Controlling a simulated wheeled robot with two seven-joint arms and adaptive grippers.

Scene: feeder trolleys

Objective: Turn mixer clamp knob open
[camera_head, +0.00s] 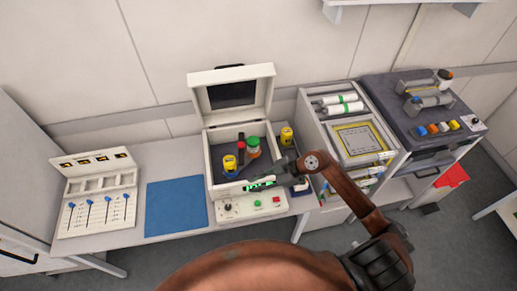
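The mixer (209,160) is a white box on the bench with its lid (200,98) raised. Inside it are a yellow jar (229,165) and a red jar with a green lid (253,148). A dark upright bar stands between the jars; I cannot make out which part is the clamp knob. My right gripper (262,179) is dark and hangs over the mixer's front right edge, close to the lit green display. Its fingers are too small and dark to tell open from shut. My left gripper is not in view.
A blue mat (176,206) lies left of the mixer, with a white slider panel (95,195) farther left. Another yellow jar (286,136) stands right of the mixer. A trolley with white cylinders (338,104) and a dark-topped trolley (405,125) stand at right.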

